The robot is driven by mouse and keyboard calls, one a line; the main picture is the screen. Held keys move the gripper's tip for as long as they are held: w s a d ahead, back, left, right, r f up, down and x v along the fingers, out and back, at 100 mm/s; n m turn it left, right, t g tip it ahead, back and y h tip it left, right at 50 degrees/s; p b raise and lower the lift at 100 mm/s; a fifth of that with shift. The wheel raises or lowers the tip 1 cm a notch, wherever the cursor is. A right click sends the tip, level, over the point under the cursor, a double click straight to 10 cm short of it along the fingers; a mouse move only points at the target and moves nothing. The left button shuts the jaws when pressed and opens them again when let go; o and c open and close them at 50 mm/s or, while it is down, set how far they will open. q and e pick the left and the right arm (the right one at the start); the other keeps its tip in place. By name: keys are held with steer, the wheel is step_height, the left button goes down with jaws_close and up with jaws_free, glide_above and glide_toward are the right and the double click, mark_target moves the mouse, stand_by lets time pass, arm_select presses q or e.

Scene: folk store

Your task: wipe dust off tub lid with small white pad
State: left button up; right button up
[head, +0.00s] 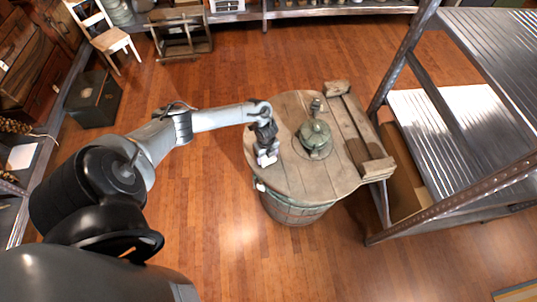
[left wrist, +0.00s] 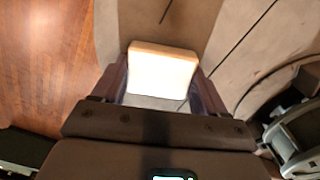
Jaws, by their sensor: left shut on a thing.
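The round wooden tub lid (head: 290,180) lies on the wooden tub (head: 295,213) in the middle of the head view. My left gripper (head: 266,152) is over the lid's left part and is shut on the small white pad (head: 267,160). In the left wrist view the pad (left wrist: 162,70) sits between both fingers, with the pale lid boards (left wrist: 235,45) beneath it. Whether the pad touches the lid, I cannot tell. I cannot make out distinct dust on the lid. My right gripper is not in view.
A green metal object (head: 314,138) stands on the lid, right of my left gripper. A wooden frame piece (head: 358,130) lies across the lid's right side. A metal shelf rack (head: 455,115) stands close on the right. The wooden floor (head: 210,210) left of the tub is clear.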

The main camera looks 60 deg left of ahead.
arm_select(q)
steer(key=r+p, duration=0.1)
steer(key=r, duration=0.1)
steer(key=shift+s+a+r+p, duration=0.15)
steer(key=shift+s+r+p, duration=0.2)
steer(key=shift+s+p, duration=0.05)
steer(key=shift+w+r+p, duration=0.35)
steer(key=shift+r+p, duration=0.35)
steer(key=shift+p, duration=0.05)
step_height(320, 180, up, 2)
steer(key=shift+s+r+p, duration=0.1)
steer(key=shift+s+p, duration=0.05)
steer(key=shift+p, duration=1)
steer(key=shift+r+p, duration=0.95)
